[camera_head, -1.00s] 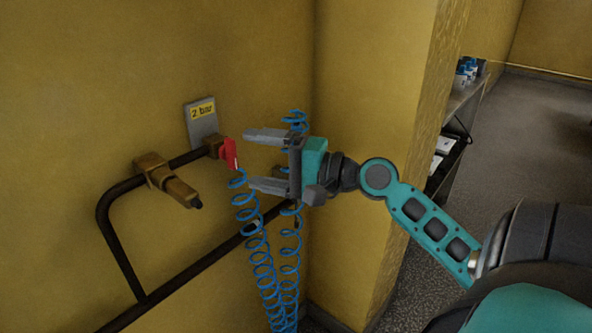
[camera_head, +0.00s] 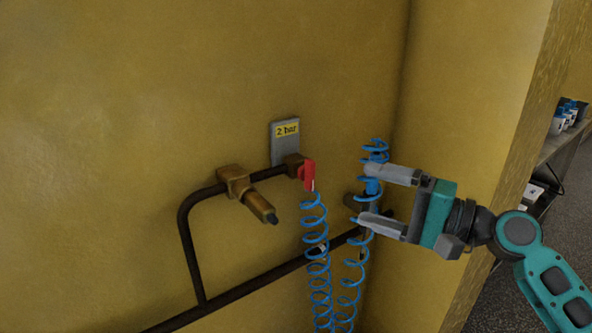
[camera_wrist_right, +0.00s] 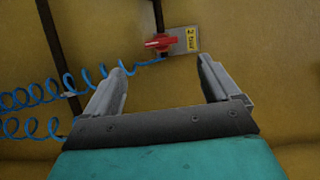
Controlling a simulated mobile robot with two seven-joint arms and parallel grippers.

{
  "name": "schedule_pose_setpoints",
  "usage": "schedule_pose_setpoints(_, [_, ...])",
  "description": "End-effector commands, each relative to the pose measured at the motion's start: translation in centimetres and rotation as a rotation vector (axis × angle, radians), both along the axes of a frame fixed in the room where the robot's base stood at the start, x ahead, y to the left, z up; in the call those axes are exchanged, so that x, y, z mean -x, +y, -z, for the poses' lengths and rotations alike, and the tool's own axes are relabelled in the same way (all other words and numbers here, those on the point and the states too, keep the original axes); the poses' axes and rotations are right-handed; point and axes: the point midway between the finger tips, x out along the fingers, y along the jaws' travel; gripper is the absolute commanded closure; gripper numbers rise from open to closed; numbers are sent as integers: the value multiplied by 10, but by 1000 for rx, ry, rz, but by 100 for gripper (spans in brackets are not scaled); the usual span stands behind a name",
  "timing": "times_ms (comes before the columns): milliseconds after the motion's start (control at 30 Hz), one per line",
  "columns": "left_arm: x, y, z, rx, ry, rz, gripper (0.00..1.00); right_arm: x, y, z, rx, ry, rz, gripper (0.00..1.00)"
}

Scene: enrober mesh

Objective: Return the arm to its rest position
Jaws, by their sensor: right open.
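My right gripper (camera_head: 376,197) is open and empty, with its two grey fingers pointing left in the head view. It is to the right of the red valve handle (camera_head: 309,175), clear of it. In the head view its fingers overlap the rear strand of the blue coiled hose (camera_head: 352,283); I cannot tell whether they touch. In the right wrist view the open fingers (camera_wrist_right: 162,80) show nothing between them but yellow wall, with the red handle (camera_wrist_right: 159,42) beyond. My left gripper is not in view.
A dark pipe (camera_head: 187,240) with a brass fitting (camera_head: 246,193) runs along the yellow wall. A grey plate labelled "2 bar" (camera_head: 284,142) is above the handle. A wall corner and a shelf (camera_head: 556,146) with small items are at the right.

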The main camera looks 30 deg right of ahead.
Motion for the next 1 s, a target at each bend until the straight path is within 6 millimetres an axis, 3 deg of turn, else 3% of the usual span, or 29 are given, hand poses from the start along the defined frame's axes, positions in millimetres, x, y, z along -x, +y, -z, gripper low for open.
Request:
schedule_pose_setpoints(167, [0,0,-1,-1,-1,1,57,-1,0,2,5,2,3,11])
schedule_pose_setpoints(267, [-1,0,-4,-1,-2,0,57,-4,-1,15,42,20,26,11])
schedule_pose_setpoints(367, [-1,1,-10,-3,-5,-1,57,-9,-2,48,144,55,74,11])
schedule_pose_setpoints(567, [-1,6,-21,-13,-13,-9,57,-8,12,143,498,148,132,11])
schedule_pose_setpoints(700, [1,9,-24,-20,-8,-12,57,6,38,200,779,180,93,11])
schedule_pose_setpoints(800, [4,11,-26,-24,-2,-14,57,19,64,233,981,172,32,11])
schedule_pose_setpoints(1000, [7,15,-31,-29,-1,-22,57,48,127,274,1342,75,-137,11])
